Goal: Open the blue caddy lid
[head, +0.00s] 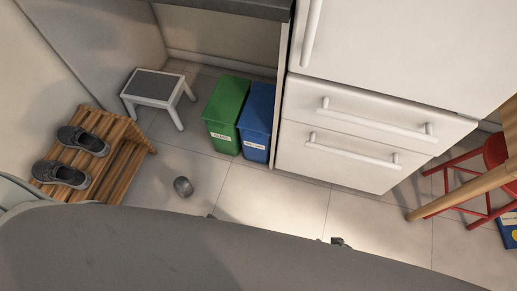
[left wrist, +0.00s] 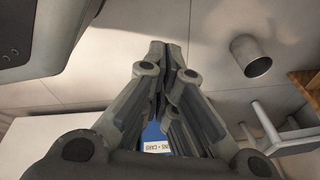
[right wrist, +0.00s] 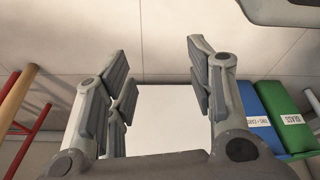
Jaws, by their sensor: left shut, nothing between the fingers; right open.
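The blue caddy (head: 256,128) stands on the floor between the green caddy and the white drawers. Its blue lid (head: 262,95) looks shut in the head view. The caddy and its white label also show at the right of the right wrist view (right wrist: 250,98). In the left wrist view part of its label (left wrist: 157,147) shows behind my fingers. My left gripper (left wrist: 161,45) is shut and empty, apart from the lid. My right gripper (right wrist: 158,50) is open, with nothing between its fingers. In the head view my body hides most of both grippers.
The green caddy (head: 224,115) stands against the blue one's left side. White drawers (head: 345,150) are close on its right. A grey stool (head: 155,87), a metal cylinder (head: 183,187) and a wooden shoe rack (head: 117,150) are left. Floor in front is clear.

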